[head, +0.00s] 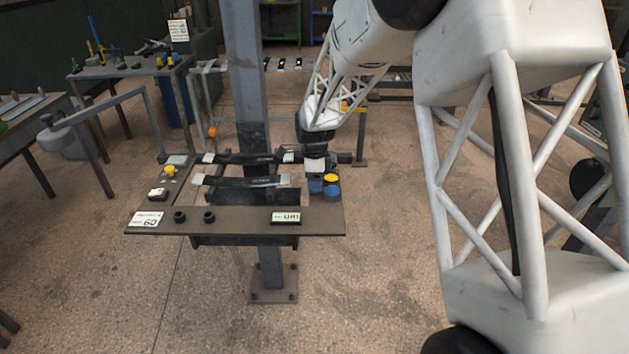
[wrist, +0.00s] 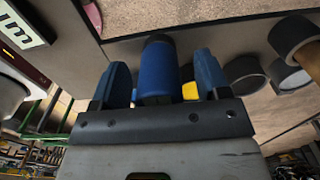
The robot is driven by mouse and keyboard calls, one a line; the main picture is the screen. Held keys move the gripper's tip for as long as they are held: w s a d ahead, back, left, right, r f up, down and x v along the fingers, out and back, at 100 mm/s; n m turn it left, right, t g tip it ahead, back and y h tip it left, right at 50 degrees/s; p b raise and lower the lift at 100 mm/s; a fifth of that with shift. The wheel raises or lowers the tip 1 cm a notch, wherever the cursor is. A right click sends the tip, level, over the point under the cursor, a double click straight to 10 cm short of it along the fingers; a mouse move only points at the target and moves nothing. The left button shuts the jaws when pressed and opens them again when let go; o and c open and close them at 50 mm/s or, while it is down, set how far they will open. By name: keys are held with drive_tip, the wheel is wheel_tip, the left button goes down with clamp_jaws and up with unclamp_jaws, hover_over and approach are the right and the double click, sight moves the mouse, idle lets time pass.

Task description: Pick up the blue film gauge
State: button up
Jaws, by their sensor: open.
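My gripper (wrist: 161,64) is open in the wrist view, with one blue-padded finger on each side of an upright-looking blue cylinder (wrist: 158,78), which looks like the blue film gauge. Narrow gaps show between the cylinder and both fingers, and its lower end is hidden behind the gripper body. In the head view my gripper (head: 315,183) is low over the right end of the small bench. Blue parts show there beside a yellow-topped piece (head: 331,179); I cannot tell there which blue is finger and which is gauge.
The small dark bench (head: 235,225) carries black strips, a labelled block (head: 286,218), two black knobs (head: 194,217) and a white card (head: 146,219). A grey post (head: 250,100) stands at the bench. The wrist view shows several dark round pieces (wrist: 245,72) at right.

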drive_tip(key=shift+c, duration=0.4)
drive_tip(key=c, duration=1)
drive_tip(key=shift+r, duration=0.1)
drive_tip(key=shift+r, duration=0.7)
wheel_tip(320, 180, up, 2)
drive_tip(key=shift+r, duration=0.15)
drive_tip(key=s+d, duration=0.1)
drive_tip(key=s, duration=0.4)
drive_tip(key=s+d, duration=0.1)
drive_tip(key=s, duration=0.4)
drive_tip(key=s+d+r, duration=0.1)
drive_tip(key=s, duration=0.4)
drive_tip(key=shift+s+d, duration=0.3)
drive_tip(key=shift+d, duration=0.05)
